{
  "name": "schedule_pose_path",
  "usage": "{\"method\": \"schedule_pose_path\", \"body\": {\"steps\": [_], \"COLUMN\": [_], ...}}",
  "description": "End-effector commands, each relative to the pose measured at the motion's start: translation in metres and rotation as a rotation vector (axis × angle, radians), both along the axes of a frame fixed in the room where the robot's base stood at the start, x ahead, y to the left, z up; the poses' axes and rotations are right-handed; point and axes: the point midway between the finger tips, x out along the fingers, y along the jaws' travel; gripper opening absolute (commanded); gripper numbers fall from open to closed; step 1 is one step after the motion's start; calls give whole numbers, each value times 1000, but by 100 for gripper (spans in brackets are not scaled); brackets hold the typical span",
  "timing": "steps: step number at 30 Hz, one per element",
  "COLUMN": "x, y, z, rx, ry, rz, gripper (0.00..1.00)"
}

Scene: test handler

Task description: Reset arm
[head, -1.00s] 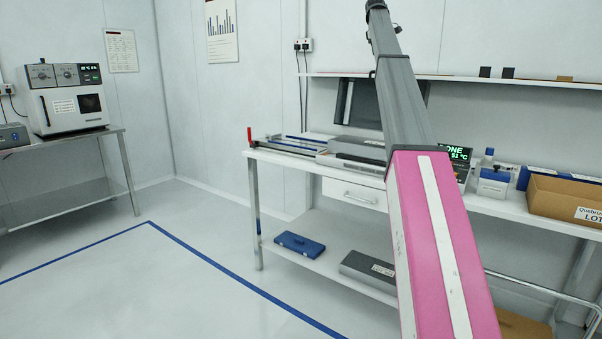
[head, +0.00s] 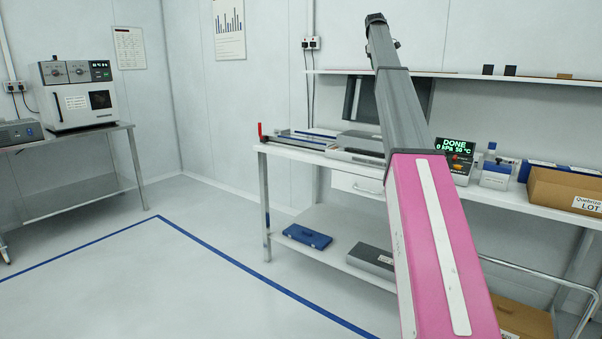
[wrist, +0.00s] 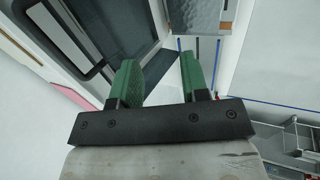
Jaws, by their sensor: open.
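My gripper (wrist: 158,82) shows in the wrist view with two green fingers apart and nothing between them. It is open and empty. In the head view my pink and grey arm reaches up and away, in front of the workbench (head: 290,150); the fingers cannot be made out there. In the wrist view the gripper hangs over grey equipment and white surfaces, and I cannot tell its exact height above them.
An oven (head: 78,95) stands on the left table. The floor inside the blue line (head: 240,258) is clear.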

Motion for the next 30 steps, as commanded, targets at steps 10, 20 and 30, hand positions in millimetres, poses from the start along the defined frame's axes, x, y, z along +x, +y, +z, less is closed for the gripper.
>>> {"method": "schedule_pose_path", "body": {"steps": [10, 20, 30], "x": [-31, -106, -225], "y": [20, 55, 91], "z": [-131, -330, -510], "rx": [51, 136, 219], "ry": [16, 43, 80], "rz": [-78, -225, -405], "gripper": [42, 42, 42]}}
